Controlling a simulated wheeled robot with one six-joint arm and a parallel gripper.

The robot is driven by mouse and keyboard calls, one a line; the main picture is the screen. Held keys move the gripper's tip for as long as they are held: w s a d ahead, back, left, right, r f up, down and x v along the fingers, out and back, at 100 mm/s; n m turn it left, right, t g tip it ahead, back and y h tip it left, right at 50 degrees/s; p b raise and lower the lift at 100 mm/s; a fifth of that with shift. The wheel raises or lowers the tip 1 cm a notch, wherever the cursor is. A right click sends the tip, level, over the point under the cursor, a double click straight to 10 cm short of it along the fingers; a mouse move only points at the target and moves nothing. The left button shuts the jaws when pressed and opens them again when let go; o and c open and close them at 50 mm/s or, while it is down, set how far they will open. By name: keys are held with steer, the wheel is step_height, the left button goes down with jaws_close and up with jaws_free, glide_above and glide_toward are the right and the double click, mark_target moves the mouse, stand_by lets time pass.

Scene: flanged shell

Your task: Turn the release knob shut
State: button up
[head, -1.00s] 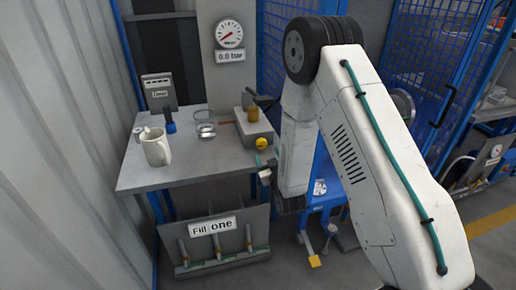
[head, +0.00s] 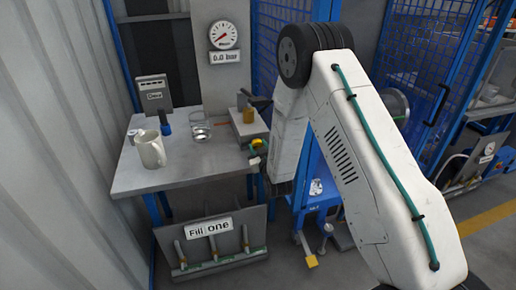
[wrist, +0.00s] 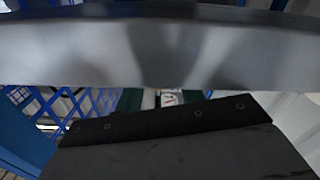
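The release knob looks to be the yellow knob (head: 257,143) on the front of a small grey box (head: 248,122) at the right end of the bench. In the wrist view a grey metal band and a dark plate fill most of the picture, and the knob does not show.
The bench (head: 185,175) also carries a white mug (head: 151,149), a glass dish (head: 200,132) and a blue-based item (head: 166,128). A gauge (head: 223,36) above reads 0.0 bar. A "Fill one" panel (head: 207,228) stands below. Blue mesh fencing (head: 275,40) rises behind my arm.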

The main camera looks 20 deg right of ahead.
steer(key=shift+m, duration=2.3)
steer(key=o, duration=1)
steer(key=shift+c, duration=0.2)
steer(key=shift+s, duration=0.1)
steer(key=s, duration=0.7)
steer(key=shift+s, duration=0.35)
